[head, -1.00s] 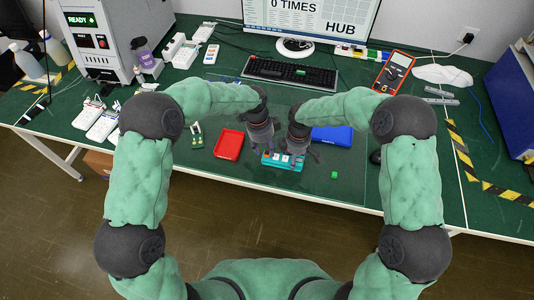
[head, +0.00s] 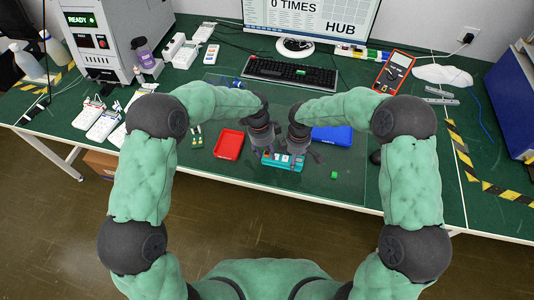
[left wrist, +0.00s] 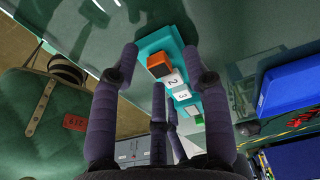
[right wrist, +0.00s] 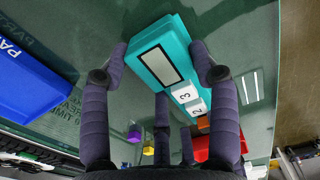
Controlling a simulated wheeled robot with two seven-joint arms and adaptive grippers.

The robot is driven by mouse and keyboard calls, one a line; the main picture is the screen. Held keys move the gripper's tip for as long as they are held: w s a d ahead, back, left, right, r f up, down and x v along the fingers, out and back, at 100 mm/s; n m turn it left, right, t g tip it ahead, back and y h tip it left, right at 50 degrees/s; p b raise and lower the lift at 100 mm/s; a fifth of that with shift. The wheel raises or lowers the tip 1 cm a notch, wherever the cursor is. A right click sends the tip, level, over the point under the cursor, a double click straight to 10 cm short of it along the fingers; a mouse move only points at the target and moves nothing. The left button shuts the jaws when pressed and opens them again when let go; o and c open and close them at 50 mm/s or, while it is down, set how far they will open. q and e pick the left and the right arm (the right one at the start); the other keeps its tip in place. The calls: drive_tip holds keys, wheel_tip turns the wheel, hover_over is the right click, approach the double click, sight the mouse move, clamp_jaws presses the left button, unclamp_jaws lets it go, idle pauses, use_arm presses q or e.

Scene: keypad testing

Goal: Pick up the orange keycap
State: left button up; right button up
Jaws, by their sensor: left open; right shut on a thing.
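The orange keycap (left wrist: 159,65) sits at one end of a teal keypad (head: 283,163), beside white keys marked 2 and 3 (left wrist: 176,85). My left gripper (head: 267,151) is open over that end. In the left wrist view its fingers stand on either side of the keycap, apart from it as far as I can tell. My right gripper (head: 298,152) is shut on the keypad, with fingers along both sides near the pale display panel (right wrist: 160,66). The keycap (right wrist: 203,124) is partly hidden in the right wrist view.
A red tray (head: 229,145) lies left of the keypad and a blue box (head: 333,134) lies behind right. A green cube (head: 334,175) is near the front edge. A black keyboard (head: 290,73) and a monitor (head: 312,18) stand behind. The mat right of the cube is clear.

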use_arm(q)
drive_tip(key=shift+r, duration=0.1)
wheel_tip(320, 180, up, 11)
drive_tip(key=a, duration=0.2)
hover_over(266, 153)
wheel_tip(266, 153, down, 5)
drive_tip(key=shift+w+f, duration=0.1)
drive_tip(key=shift+f, duration=0.1)
drive_tip(key=shift+d+f, duration=0.1)
drive_tip(key=shift+f, duration=2.85)
drive_tip(key=c, duration=0.8)
drive_tip(key=shift+o, duration=0.2)
